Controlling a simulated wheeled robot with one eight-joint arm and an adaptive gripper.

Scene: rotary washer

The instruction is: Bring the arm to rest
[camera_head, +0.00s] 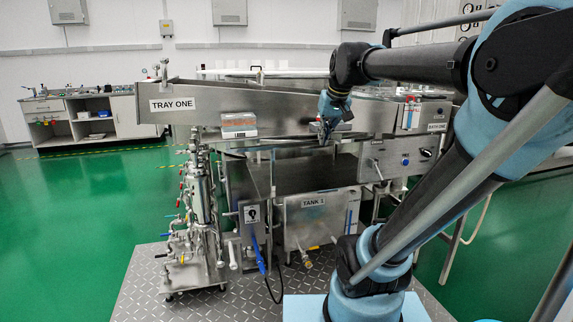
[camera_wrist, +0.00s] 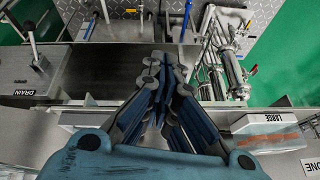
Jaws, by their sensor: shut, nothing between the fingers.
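My gripper (camera_head: 325,134) hangs pointing down in front of the steel front wall of the washer, right of a small box with an orange label. In the wrist view my gripper (camera_wrist: 165,62) shows its fingers drawn together at the tips, with nothing between them. My arm (camera_head: 415,66) reaches in from the right, bent at the elbow.
The washer carries a sign TRAY ONE (camera_head: 176,104). The labelled box (camera_head: 239,125) sits at its front; its label LARGE (camera_wrist: 265,119) shows in the wrist view. TANK 1 (camera_head: 314,215) is below, and a pipe stand (camera_head: 197,205) is at left. Green floor at left is clear.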

